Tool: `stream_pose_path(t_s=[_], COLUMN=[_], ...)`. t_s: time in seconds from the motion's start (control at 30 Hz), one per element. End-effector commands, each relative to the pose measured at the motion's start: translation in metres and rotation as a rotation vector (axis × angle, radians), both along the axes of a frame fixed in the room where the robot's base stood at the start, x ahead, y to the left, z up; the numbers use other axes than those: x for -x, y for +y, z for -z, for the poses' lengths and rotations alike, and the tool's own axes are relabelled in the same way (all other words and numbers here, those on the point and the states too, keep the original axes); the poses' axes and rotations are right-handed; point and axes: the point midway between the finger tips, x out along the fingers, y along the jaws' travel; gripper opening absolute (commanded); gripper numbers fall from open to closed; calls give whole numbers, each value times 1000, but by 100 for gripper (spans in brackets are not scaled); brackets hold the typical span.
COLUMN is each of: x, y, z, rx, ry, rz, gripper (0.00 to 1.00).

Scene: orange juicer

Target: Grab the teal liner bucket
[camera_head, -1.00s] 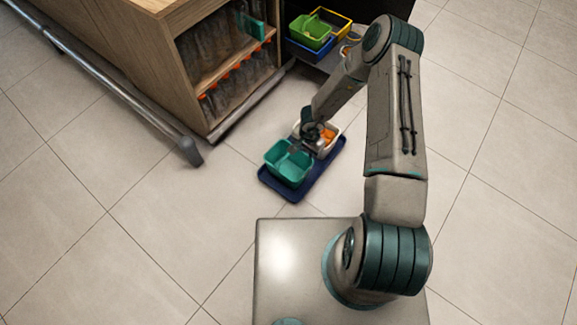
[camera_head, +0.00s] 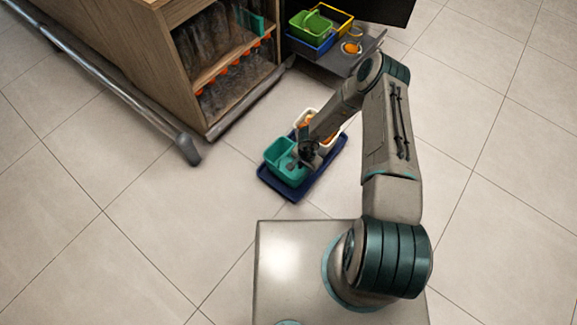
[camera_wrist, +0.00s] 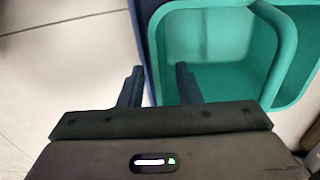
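The teal liner bucket (camera_head: 279,152) stands on a dark blue tray (camera_head: 311,186) on the floor in the head view. In the wrist view the teal bucket (camera_wrist: 205,45) fills the upper right, open side towards the camera, and looks empty. My gripper (camera_wrist: 160,75) is open, with its two dark fingers apart. The right finger overlaps the bucket's interior in the picture, and the left finger is outside, over the floor. The near bucket wall lies between them in the picture. I cannot tell whether either finger touches it.
A white container with orange contents (camera_head: 304,118) stands beside the bucket on the tray. A wooden cabinet (camera_head: 172,60) is behind, with a metal rail (camera_head: 122,97) on its left. Green (camera_head: 309,25) and blue bins sit on a shelf at the back. Floor to the right is clear.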

Motion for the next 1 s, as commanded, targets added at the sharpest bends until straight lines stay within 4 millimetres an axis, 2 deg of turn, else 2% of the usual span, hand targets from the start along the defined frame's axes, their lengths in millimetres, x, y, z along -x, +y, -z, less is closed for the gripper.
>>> stream_pose_path(t_s=[0.03, 0.1, 0.23, 0.43, 0.47, 0.57, 1.0], x=[0, 1, 0, -1, -1, -1, 0], y=[0, 0, 0, 0, 0, 0, -1], z=[13, 25, 37, 36, 36, 36, 34], rx=[0, 0, 0, 1, 1, 0, 2], ry=[1, 3, 1, -1, -1, 0, 1], rz=[1, 1, 3, 2, 2, 2, 1], gripper=[31, 31, 31, 31, 28, 0, 0])
